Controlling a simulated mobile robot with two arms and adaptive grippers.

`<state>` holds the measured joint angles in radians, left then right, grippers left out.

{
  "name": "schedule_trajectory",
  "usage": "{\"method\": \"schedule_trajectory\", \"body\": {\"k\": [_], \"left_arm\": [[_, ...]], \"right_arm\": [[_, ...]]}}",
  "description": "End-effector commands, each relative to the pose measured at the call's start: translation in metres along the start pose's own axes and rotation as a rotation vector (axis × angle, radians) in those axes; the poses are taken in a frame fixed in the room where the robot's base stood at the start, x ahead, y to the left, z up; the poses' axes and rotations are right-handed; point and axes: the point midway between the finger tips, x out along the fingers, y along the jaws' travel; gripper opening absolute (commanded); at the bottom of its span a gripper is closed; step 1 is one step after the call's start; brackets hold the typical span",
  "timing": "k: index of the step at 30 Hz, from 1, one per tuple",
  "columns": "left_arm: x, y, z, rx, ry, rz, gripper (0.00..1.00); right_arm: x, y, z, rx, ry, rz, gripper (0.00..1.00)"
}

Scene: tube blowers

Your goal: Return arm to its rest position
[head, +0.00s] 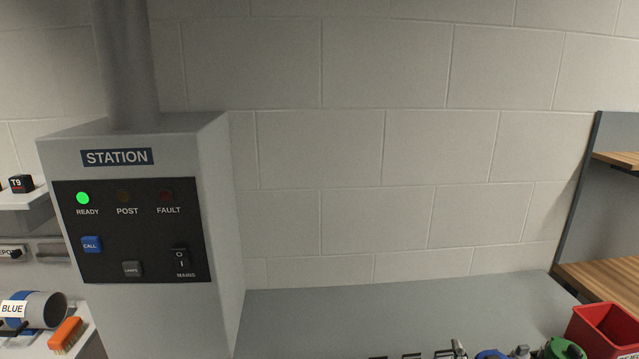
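Neither of my grippers shows in the head view, and no part of my arms can be made out. The grey station box (150,220) stands at the left with a dark panel on its front. Its green READY lamp (83,198) is lit. The POST lamp (123,196) and the FAULT lamp (166,196) are dark. A blue CALL button (91,244), a grey button (132,269) and a black MAINS switch (180,257) sit below them.
A grey surface (400,305) stretches right of the box, mostly clear. A red bin (603,328), a green round part (563,349) and wooden shelves (605,280) are at the right. A tube labelled BLUE (45,308) and an orange brush (66,335) lie at lower left.

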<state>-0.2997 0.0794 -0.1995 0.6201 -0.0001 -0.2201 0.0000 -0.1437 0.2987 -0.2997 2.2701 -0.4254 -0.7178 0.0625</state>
Motion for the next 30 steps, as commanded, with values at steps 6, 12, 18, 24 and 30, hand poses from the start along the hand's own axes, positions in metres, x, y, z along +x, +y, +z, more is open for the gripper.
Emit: {"method": "schedule_trajectory", "body": {"k": [6, 12, 18, 24, 30], "left_arm": [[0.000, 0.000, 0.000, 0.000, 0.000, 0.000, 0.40], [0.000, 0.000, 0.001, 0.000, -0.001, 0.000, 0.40], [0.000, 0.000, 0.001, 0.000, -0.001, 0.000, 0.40], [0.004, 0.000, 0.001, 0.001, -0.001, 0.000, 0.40], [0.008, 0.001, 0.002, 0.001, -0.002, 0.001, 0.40]], "right_arm": [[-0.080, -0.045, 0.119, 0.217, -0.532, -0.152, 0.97], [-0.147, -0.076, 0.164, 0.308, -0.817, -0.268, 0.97], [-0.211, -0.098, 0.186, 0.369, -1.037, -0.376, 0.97], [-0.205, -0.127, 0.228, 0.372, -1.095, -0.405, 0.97], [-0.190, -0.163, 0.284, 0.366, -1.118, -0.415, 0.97]]}}
